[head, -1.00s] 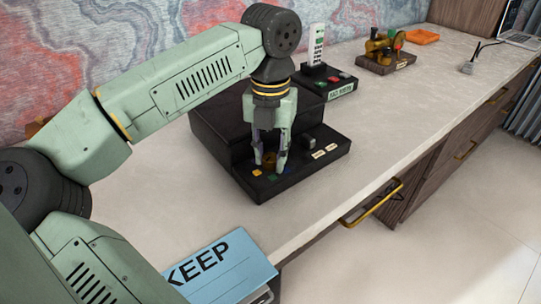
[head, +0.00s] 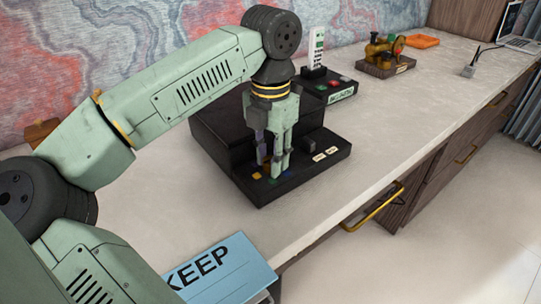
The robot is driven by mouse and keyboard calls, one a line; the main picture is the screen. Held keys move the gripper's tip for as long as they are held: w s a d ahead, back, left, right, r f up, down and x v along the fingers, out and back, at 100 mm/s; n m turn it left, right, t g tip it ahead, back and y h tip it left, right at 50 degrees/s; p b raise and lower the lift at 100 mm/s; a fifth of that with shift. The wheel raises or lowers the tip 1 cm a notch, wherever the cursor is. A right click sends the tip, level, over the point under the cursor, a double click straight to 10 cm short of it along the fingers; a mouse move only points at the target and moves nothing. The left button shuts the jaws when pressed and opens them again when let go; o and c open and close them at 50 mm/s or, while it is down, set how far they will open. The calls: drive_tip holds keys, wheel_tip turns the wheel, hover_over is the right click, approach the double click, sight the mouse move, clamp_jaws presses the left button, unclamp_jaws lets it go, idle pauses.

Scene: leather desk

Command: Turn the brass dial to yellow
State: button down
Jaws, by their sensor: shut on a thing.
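The brass dial (head: 267,166) sits on the low front part of a black stepped box (head: 317,172) on the desk. My gripper (head: 270,168) points down over it, with its fingers shut on the dial from both sides. The fingers hide most of the dial, and I cannot tell which way it points. A yellow mark (head: 257,175) shows on the box just left of the dial. A blue mark lies in front of it, partly by the fingertips.
A dark block (head: 312,142) and small pale labels (head: 325,154) are right of the dial on the box. Behind stands a button panel (head: 331,87). A blue KEEP folder (head: 222,268) lies at the front edge. The desk's right middle is clear.

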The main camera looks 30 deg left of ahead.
drive_tip(key=c, duration=1.3)
unclamp_jaws()
drive_tip(key=shift+r, duration=3.8)
